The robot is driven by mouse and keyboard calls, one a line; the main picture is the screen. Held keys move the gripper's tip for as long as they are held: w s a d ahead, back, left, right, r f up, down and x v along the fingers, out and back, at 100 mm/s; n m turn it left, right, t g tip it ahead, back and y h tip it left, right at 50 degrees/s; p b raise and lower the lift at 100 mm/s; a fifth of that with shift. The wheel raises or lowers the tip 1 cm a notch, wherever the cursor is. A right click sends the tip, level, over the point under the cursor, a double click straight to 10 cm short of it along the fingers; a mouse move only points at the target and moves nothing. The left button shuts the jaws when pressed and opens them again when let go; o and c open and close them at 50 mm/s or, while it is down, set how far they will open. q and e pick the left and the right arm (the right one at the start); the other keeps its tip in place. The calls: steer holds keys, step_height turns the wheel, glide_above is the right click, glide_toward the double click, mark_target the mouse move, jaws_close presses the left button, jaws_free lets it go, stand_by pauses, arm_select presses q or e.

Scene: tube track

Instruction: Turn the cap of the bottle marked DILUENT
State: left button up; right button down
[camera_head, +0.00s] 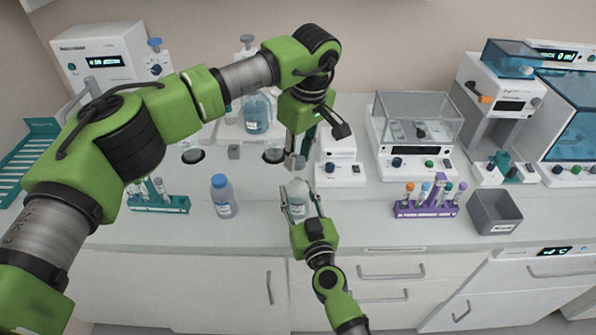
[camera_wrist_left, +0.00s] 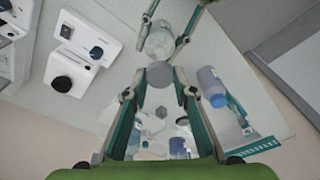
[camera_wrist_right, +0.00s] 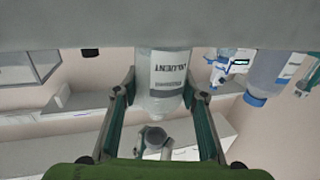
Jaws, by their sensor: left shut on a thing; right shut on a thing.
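The DILUENT bottle (camera_head: 298,195) is a clear bottle with a white label, upright at the counter's front. Its label reads upside down in the right wrist view (camera_wrist_right: 169,75). My right gripper (camera_head: 301,203) is shut around its body from the front. My left gripper (camera_head: 295,162) points down above the bottle, shut on a grey cap (camera_wrist_left: 160,73). The cap also shows in the right wrist view (camera_wrist_right: 154,136), where it appears just apart from the bottle's neck. The bottle (camera_wrist_left: 160,42) lies beyond the cap in the left wrist view.
A blue-capped bottle (camera_head: 223,196) stands to the left. A teal tube rack (camera_head: 160,203) is farther left. A purple tube rack (camera_head: 426,208) and a grey bin (camera_head: 495,212) stand to the right. Instruments line the back. The counter between the bottle and purple rack is clear.

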mark_target(298, 180)
arm_select(q)
steer(key=shift+f, duration=1.55)
steer(key=shift+f, duration=0.85)
steer(key=shift+f, duration=0.6)
steer(key=m, duration=0.5)
steer(key=shift+a+h, duration=0.1)
steer(key=shift+h, duration=0.3)
steer(key=m, duration=0.4)
steer(key=shift+m+h, duration=0.3)
steer(key=m, duration=0.3)
steer(key=shift+a+m+h, duration=0.1)
steer(key=shift+m+h, duration=0.2)
steer(key=m, duration=0.3)
steer(key=shift+m, duration=0.4)
